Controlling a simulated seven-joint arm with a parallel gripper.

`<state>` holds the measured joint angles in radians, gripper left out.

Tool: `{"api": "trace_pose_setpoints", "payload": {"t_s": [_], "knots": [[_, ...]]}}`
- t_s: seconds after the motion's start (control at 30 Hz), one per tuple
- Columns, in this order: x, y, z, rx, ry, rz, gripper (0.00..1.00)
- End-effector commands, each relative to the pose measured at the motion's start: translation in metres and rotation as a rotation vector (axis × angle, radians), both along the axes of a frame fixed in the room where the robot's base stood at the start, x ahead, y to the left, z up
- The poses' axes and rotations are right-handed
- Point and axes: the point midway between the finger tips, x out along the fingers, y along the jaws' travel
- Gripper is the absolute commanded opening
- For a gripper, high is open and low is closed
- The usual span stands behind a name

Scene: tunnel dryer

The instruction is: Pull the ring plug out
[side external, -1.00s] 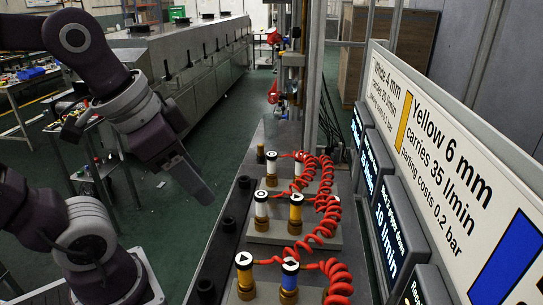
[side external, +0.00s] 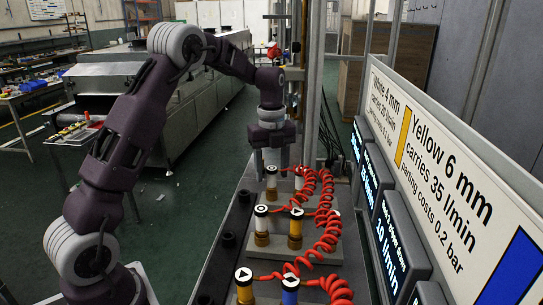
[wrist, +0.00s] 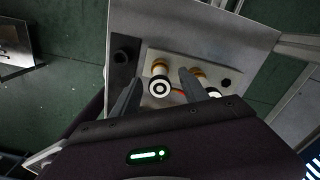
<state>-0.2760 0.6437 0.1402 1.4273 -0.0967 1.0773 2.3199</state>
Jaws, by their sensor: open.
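The ring plug (wrist: 159,88) has a black top with a white ring mark and a white body; in the wrist view it stands in a brass fitting between my fingertips. My gripper (wrist: 159,76) is open, one finger on each side of the plug, not closed on it. In the side view my gripper (side external: 271,167) points down over the farthest row, with a white-bodied plug (side external: 271,182) below and between its fingers. A second plug (wrist: 213,92) beside it is partly hidden by the right finger in the wrist view.
Nearer rows hold white (side external: 261,222), yellow (side external: 295,228) and blue (side external: 290,290) plugs on brass fittings. Coiled red hoses (side external: 330,230) run along their right. A sign panel (side external: 450,170) and several displays (side external: 392,238) stand at the right.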

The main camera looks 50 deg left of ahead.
Motion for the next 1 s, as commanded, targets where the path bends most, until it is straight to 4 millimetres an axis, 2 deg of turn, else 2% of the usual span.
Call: {"api": "trace_pose_setpoints", "payload": {"t_s": [0.13,0.37,0.6,0.63,0.7,0.73,0.83,1.0], "knots": [[-0.0004,0.0002,-0.0113,0.0,0.001,0.0,0.52],[-0.0003,0.0002,-0.0119,0.001,0.0,0.001,0.5],[-0.0003,0.0001,-0.0116,0.001,0.0,0.001,0.03],[-0.0003,0.0001,-0.0116,0.001,0.0,0.001,0.0],[-0.0003,0.0001,-0.0115,0.001,0.0,0.001,0.0],[-0.0003,0.0001,-0.0115,0.001,0.0,0.001,0.21],[-0.0002,0.0,-0.0114,0.001,0.0,0.001,0.02],[-0.0002,0.0,-0.0114,0.001,0.0,0.001,0.0]]}}
